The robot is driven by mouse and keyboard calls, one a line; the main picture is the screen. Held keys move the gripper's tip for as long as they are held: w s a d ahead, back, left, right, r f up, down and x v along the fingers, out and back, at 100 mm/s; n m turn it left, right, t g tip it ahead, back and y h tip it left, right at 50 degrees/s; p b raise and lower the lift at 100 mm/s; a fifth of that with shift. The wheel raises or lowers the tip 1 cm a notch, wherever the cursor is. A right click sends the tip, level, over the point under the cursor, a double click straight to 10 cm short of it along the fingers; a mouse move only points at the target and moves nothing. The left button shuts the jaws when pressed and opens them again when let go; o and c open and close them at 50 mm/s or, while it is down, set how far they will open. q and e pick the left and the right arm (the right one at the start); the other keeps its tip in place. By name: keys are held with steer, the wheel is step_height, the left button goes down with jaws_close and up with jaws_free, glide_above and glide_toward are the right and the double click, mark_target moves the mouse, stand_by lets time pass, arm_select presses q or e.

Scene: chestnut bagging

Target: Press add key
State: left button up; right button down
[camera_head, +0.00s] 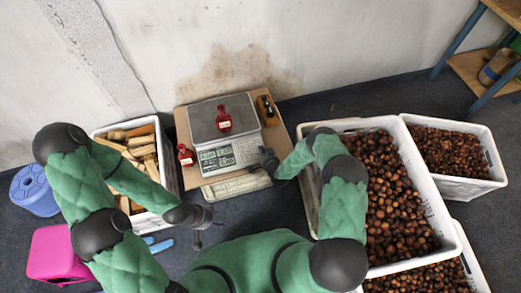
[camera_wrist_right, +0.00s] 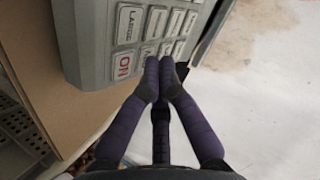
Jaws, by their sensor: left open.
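The grey weighing scale (camera_head: 205,118) stands on a small wooden table, with a display and keypad (camera_head: 246,151) on its front. A red bag (camera_head: 223,122) with a pale label sits on its plate. My right gripper (camera_head: 266,160) is at the right end of the keypad. In the right wrist view, my right gripper (camera_wrist_right: 164,72) has its fingertips together with nothing between them, close to the grey keys (camera_wrist_right: 152,28). A red ON key (camera_wrist_right: 123,66) shows left of the fingertips. I cannot tell whether they touch a key. My left gripper (camera_head: 207,224) is open and empty, below the table.
Another red bag (camera_head: 185,156) stands left of the scale, and a black and orange item (camera_head: 267,108) lies right of it. White crates of chestnuts (camera_head: 432,205) fill the right side. A crate of wooden-handled items (camera_head: 166,160), a blue stool (camera_head: 33,190) and a pink stool (camera_head: 56,252) are at left.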

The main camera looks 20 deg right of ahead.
stand_by(0.4)
steer(key=shift+s+r+p, duration=0.25)
steer(key=shift+r+p, duration=0.25)
steer(key=shift+r, duration=0.15)
steer(key=r+p, duration=0.1)
steer(key=s+r+p, duration=0.1)
steer(key=r, duration=0.1)
steer(key=r+p, duration=0.1)
steer(key=p, duration=0.1)
steer(key=shift+s+r, duration=0.3)
steer(key=shift+r, duration=0.1)
stand_by(1.5)
